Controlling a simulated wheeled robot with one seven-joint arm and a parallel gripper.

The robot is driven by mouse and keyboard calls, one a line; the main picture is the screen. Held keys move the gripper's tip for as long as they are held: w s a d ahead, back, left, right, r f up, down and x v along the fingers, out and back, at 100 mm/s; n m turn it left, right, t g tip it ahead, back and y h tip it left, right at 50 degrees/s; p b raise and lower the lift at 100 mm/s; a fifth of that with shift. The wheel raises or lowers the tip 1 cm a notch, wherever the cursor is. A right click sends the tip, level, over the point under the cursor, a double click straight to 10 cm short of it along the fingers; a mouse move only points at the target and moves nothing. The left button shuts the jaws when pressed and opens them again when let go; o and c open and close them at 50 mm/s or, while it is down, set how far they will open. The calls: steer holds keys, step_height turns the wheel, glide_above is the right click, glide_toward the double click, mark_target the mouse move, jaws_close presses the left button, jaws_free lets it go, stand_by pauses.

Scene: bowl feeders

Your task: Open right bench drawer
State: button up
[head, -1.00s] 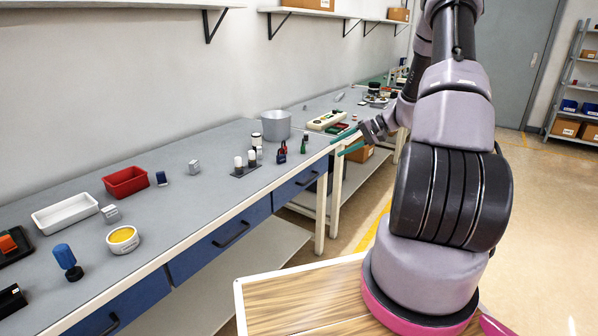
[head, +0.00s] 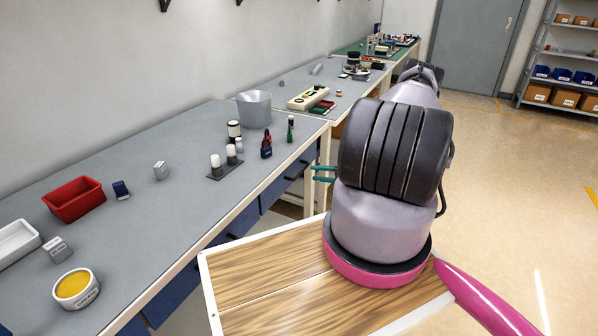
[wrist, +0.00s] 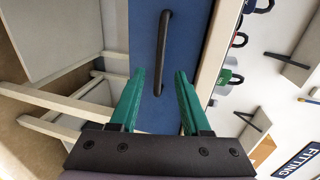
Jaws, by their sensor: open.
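The right bench drawer has a blue front (head: 272,194) under the grey bench top and looks shut. In the wrist view its blue front (wrist: 148,105) fills the middle, with a black bar handle (wrist: 164,45) running up the picture. My gripper (wrist: 160,76) is open, its two teal fingers on either side of the handle's line. The fingertips appear short of the handle, with nothing between them. In the head view my gripper (head: 323,174) points left at the drawer front, and my own arm hides part of it.
The bench top (head: 140,165) holds a grey pot (head: 254,109), a red bin (head: 74,199), a yellow-filled round tub (head: 76,288) and small bottles. A cream bench leg (head: 311,190) stands beside the drawer. Open floor lies to the right.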

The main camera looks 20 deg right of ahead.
mark_target(301, 172)
steer(key=x, duration=0.8)
steer(key=shift+c, duration=0.4)
jaws_close()
stand_by(0.9)
